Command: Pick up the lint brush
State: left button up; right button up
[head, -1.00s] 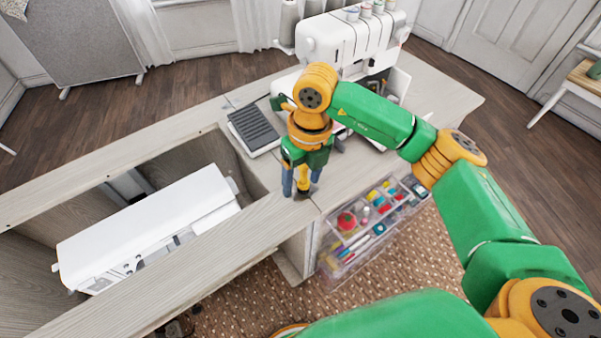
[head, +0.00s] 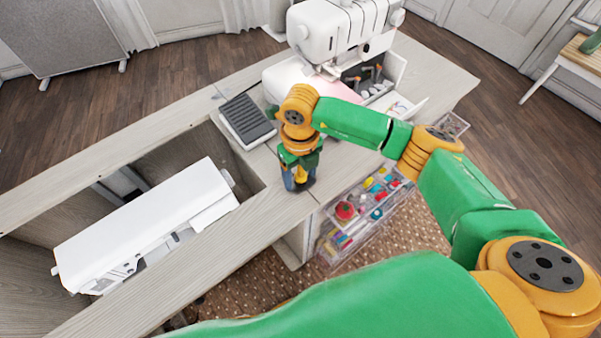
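My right gripper (head: 299,184) points down at the near edge of the cabinet top, left of the clear drawer. Its blue fingers stand close to the wood. A small yellow and dark piece shows between and beside the fingers; it may be the lint brush, but the gripper covers most of it. I cannot tell whether the fingers are open or shut on it. No other lint brush can be made out. My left gripper is out of view.
A grey foot pedal (head: 247,120) lies just behind the gripper. A white serger (head: 335,35) stands at the back. A white sewing machine (head: 145,225) sits in the cabinet opening at left. A clear drawer (head: 335,250) of sewing supplies juts out at the front.

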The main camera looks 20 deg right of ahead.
grip_shut()
notch_tip(320, 180, up, 3)
jog(key=shift+r, duration=0.1)
jog(key=s+d+r+b, duration=0.2)
jog(key=s+d+r, duration=0.4)
jog(key=d+r, duration=0.4)
jog(key=d, duration=0.2)
jog(key=shift+d, duration=0.35)
